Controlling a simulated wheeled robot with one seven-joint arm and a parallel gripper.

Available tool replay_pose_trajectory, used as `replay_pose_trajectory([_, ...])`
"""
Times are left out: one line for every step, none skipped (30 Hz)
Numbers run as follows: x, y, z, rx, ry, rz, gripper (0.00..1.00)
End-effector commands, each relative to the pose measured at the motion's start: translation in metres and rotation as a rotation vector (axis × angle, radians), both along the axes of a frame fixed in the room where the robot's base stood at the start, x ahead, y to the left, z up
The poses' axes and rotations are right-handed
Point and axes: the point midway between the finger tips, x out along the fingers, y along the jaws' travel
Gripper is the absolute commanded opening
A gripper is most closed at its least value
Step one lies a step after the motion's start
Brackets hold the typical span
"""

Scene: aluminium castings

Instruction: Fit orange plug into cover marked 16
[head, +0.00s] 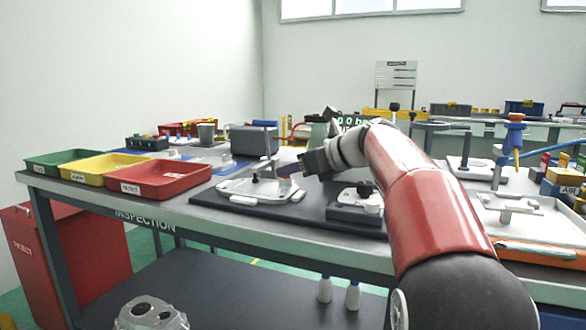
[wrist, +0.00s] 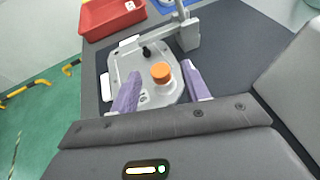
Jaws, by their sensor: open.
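The orange plug (wrist: 160,72) shows as a round orange top over the grey cover (wrist: 150,98) in the wrist view. I cannot tell whether it sits in a hole or only stands on the surface. The cover also lies on the dark mat in the head view (head: 240,187); no number 16 is legible on it. My gripper (wrist: 160,70) is open, its two purple fingers on either side of the plug with visible gaps. In the head view my gripper (head: 287,172) is low over the cover's right part and mostly hides the plug.
A clamp arm on a grey post (wrist: 188,36) stands beside the cover. A grey block fixture (head: 355,212) is to the right on the mat. Red (head: 165,192), yellow (head: 88,174) and green (head: 60,166) trays line the table's left. The mat's front strip is clear.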

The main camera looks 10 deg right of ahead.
Motion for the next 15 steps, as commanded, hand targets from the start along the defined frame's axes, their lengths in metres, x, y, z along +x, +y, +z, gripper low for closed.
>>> replay_pose_trajectory([-0.006,-0.006,0.004,-0.001,-0.003,-0.003,0.46])
replay_pose_trajectory([-0.010,-0.009,0.006,-0.001,-0.003,-0.004,0.46])
replay_pose_trajectory([-0.015,-0.012,0.009,-0.001,-0.004,-0.003,0.46])
replay_pose_trajectory([-0.019,-0.015,0.011,-0.001,-0.003,-0.003,0.46])
replay_pose_trajectory([-0.022,-0.019,0.013,-0.001,-0.003,-0.004,0.46])
replay_pose_trajectory([-0.028,-0.023,0.016,-0.002,-0.003,-0.004,0.46])
replay_pose_trajectory([-0.031,-0.026,0.018,-0.001,-0.003,-0.004,0.46])
replay_pose_trajectory([-0.035,-0.028,0.019,-0.002,-0.003,-0.004,0.46])
replay_pose_trajectory([-0.038,-0.031,0.021,-0.001,-0.002,-0.002,0.46])
replay_pose_trajectory([-0.041,-0.033,0.022,-0.001,-0.002,-0.002,0.46])
replay_pose_trajectory([-0.043,-0.035,0.023,0.000,-0.002,-0.003,0.46])
replay_pose_trajectory([-0.046,-0.037,0.025,-0.001,0.000,-0.002,0.46])
replay_pose_trajectory([-0.047,-0.038,0.025,0.000,-0.001,-0.002,0.46])
replay_pose_trajectory([-0.048,-0.039,0.026,0.000,-0.001,-0.002,0.46])
replay_pose_trajectory([-0.049,-0.040,0.027,0.000,-0.001,-0.002,0.46])
